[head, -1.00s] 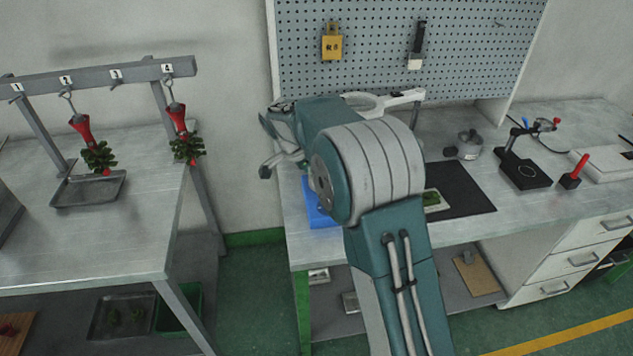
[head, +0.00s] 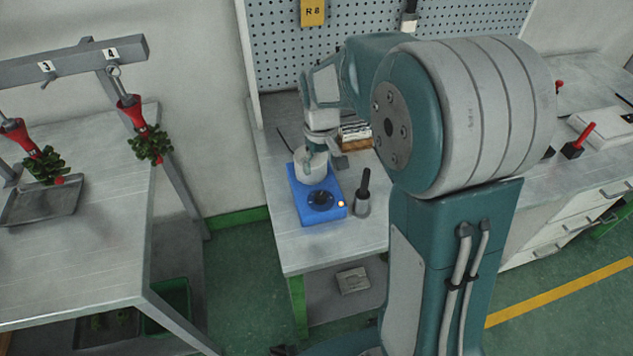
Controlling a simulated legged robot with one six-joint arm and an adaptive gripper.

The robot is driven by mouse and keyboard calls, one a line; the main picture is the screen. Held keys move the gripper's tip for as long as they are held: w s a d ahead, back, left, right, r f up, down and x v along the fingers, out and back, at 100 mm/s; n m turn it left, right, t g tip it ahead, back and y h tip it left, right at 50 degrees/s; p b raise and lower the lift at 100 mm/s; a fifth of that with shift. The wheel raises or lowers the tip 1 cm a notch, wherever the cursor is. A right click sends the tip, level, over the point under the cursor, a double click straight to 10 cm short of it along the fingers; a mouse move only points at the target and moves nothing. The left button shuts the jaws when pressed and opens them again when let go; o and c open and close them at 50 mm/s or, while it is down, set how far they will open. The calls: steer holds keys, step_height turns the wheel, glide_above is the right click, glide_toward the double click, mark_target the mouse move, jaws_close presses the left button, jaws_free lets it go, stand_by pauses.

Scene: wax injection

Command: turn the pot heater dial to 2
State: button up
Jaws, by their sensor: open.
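The pot heater (head: 302,204) is a blue box on the left part of the workbench. Its round black dial (head: 320,198) is on the front part of its top, and an orange light glows at the front right corner. The dial's numbers and pointer are too small to read. A whitish pot (head: 308,170) sits on the back part of the heater. My gripper (head: 338,160) hangs from my arm just behind and above the pot, away from the dial. It is open, but its fingers are small and partly hidden.
A dark-handled tool in a grey holder (head: 362,204) stands right of the heater. A brown box of items (head: 356,136) is behind. The bench (head: 318,248) is clear in front. Another table with hanging red pieces (head: 130,112) stands left across a gap.

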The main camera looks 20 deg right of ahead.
mark_target(321, 195)
step_height(321, 195, down, 11)
steer(key=shift+s+r, duration=0.1)
stand_by(0.4)
jaws_close()
